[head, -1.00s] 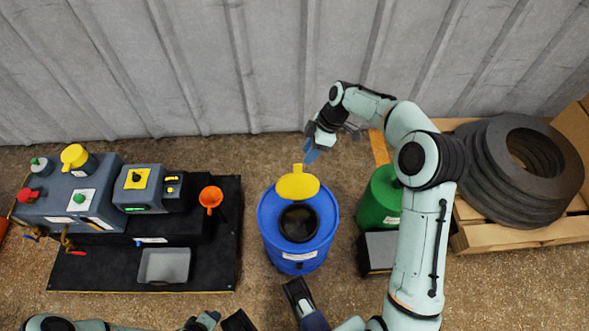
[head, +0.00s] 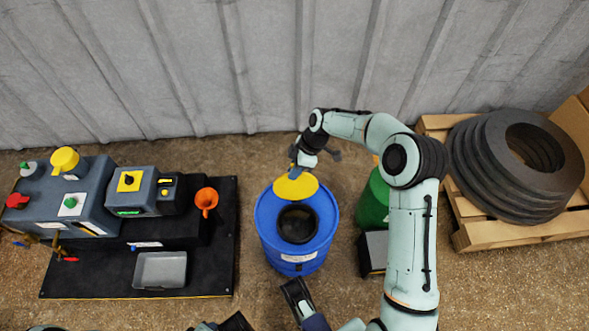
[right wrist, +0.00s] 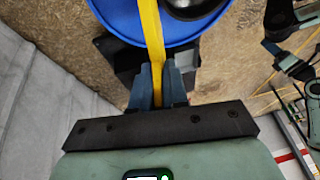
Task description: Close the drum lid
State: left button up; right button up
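The blue drum (head: 267,235) stands upright on the floor in the middle of the head view, with a dark round opening (head: 297,223) in its top. Its yellow lid (head: 293,189) is raised on the far side of the opening, so the drum is open. My right gripper (head: 296,172) is at the lid's far edge. In the right wrist view the lid (right wrist: 150,35) shows edge-on as a yellow strip between the blue fingers (right wrist: 158,88), which sit close against both its sides. My left arm shows only in part at the bottom edge; its fingers are not clear.
A green drum (head: 373,203) and a dark box (head: 374,252) stand just right of the blue drum. A pallet (head: 480,236) with stacked dark rings (head: 487,180) is farther right. A black platform (head: 90,284) with machines, an orange funnel (head: 206,199) and a grey tray (head: 160,270) is at left.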

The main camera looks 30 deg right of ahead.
grip_shut()
jog(key=shift+s+a+r, duration=0.1)
jog(key=shift+s, duration=0.2)
pick_arm(q)
jog(key=shift+m+h, duration=0.3)
jog(key=shift+s+d+r+p, duration=0.25)
jog(key=shift+d+r+p, duration=0.15)
jog(key=shift+r+p, duration=0.35)
jog(key=shift+s+d+r+p, duration=0.3)
jog(key=shift+d+r+p, duration=0.2)
jog(key=shift+r, duration=0.4)
jog(key=shift+s+d+r+p, duration=0.25)
jog(key=shift+d+r+p, duration=0.1)
jog(key=shift+r+p, duration=0.4)
pick_arm(e)
jog(key=s+a+f+t+h, duration=0.1)
jog(key=s+a, duration=0.3)
jog(key=s, duration=0.4)
jog(key=shift+s+a+f+t, duration=0.35)
jog(key=shift+f+t, duration=0.15)
jog(key=shift+f, duration=0.1)
pick_arm(q)
jog(key=shift+r, duration=0.1)
pick_arm(e)
jog(key=o, duration=0.6)
grip_release()
jog(key=shift+w, duration=0.1)
jog(key=shift+w+d+r, duration=0.1)
jog(key=shift+w+r, duration=0.05)
